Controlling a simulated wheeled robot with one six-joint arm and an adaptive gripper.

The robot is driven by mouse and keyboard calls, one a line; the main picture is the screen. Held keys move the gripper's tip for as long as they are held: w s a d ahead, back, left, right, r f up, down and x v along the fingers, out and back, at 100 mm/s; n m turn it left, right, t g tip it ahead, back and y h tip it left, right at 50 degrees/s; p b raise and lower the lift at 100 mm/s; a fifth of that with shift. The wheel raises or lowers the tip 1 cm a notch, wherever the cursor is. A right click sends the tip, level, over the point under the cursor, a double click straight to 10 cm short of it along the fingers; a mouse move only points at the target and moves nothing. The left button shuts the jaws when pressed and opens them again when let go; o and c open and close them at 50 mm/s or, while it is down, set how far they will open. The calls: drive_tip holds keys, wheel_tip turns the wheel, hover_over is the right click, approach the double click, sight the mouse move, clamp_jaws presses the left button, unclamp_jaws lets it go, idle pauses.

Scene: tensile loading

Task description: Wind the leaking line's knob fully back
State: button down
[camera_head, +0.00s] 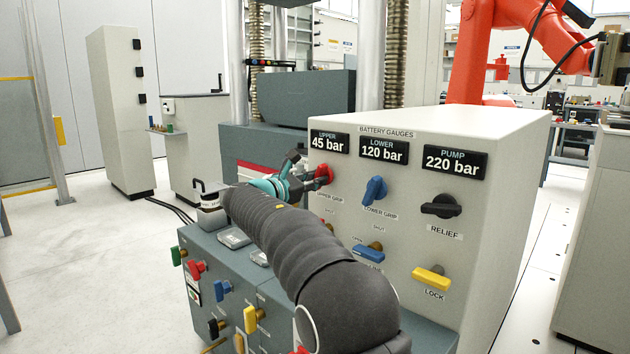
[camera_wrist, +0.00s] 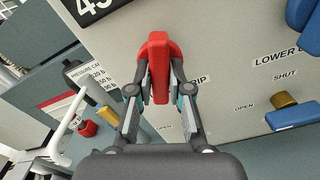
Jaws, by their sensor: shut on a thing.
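The battery gauges panel (camera_head: 400,134) shows UPPER (camera_head: 329,141) at 45 bar, LOWER (camera_head: 384,150) at 120 bar and PUMP (camera_head: 455,162) at 220 bar. The red knob (camera_head: 325,174) sits below the UPPER gauge, over the label for the upper grip. My gripper (camera_head: 305,178) is at this knob, and my arm hides part of that area. In the wrist view the red knob (camera_wrist: 158,66) stands between my gripper's fingers (camera_wrist: 159,90), which are shut on its sides. The blue LOWER GRIP knob (camera_head: 375,190) is to the right.
The black RELIEF knob (camera_head: 441,206), yellow LOCK handle (camera_head: 431,278) and lower blue handle (camera_head: 369,253) stick out of the panel. A grey-blue cabinet (camera_head: 270,290) with several coloured handles stands below my arm. Floor at left (camera_head: 80,250) is clear.

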drive_tip(key=shift+m, duration=0.3)
drive_tip(key=shift+m+b, duration=4.3)
drive_tip(key=shift+m, duration=11.2)
drive_tip(key=c, duration=1.1)
unclamp_jaws()
